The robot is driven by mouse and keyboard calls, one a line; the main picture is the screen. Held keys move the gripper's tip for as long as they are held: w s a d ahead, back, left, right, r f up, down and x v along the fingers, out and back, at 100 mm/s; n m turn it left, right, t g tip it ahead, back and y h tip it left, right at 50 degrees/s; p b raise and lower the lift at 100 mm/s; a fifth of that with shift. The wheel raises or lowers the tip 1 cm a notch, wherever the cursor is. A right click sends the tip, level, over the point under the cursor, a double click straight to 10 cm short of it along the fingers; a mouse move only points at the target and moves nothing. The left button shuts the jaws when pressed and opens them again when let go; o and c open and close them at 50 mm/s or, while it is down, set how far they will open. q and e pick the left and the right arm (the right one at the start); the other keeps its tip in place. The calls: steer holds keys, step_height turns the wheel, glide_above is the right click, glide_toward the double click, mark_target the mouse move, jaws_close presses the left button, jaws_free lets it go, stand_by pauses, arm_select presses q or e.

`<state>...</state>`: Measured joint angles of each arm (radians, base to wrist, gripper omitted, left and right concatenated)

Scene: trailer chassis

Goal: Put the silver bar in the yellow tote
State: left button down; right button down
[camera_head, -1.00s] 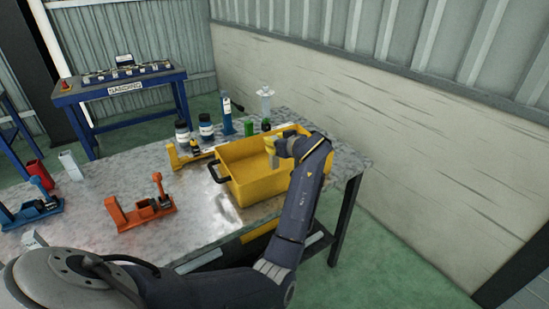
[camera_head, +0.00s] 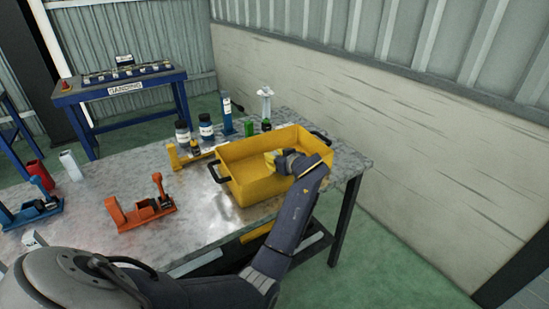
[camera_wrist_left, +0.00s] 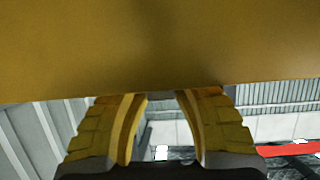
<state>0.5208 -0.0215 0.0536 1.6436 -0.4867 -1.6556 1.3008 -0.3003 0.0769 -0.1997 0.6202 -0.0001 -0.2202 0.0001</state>
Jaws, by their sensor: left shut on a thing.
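The yellow tote (camera_head: 246,190) stands at the right end of the grey table, open at the top. My left gripper (camera_head: 274,160) is inside its outline, close to the right part. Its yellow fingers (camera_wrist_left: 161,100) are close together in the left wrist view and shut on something. A broad yellow surface (camera_wrist_left: 160,45) fills the top of that view and meets the fingertips. The tips and what they hold are hidden there. I cannot make out the silver bar in either view. My right gripper is not in view.
Dark bottles (camera_head: 206,131), a blue bottle (camera_head: 227,116) and a green container (camera_head: 249,128) stand behind the tote. A yellow fixture (camera_head: 184,155) is left of it. The table's middle is clear.

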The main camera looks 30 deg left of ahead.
arm_select(q)
steer(key=shift+f, duration=0.1)
steer(key=c, duration=1.2)
jaws_free()
steer(key=v, duration=0.7)
steer(key=shift+s+d, duration=0.15)
steer(key=shift+d, duration=0.05)
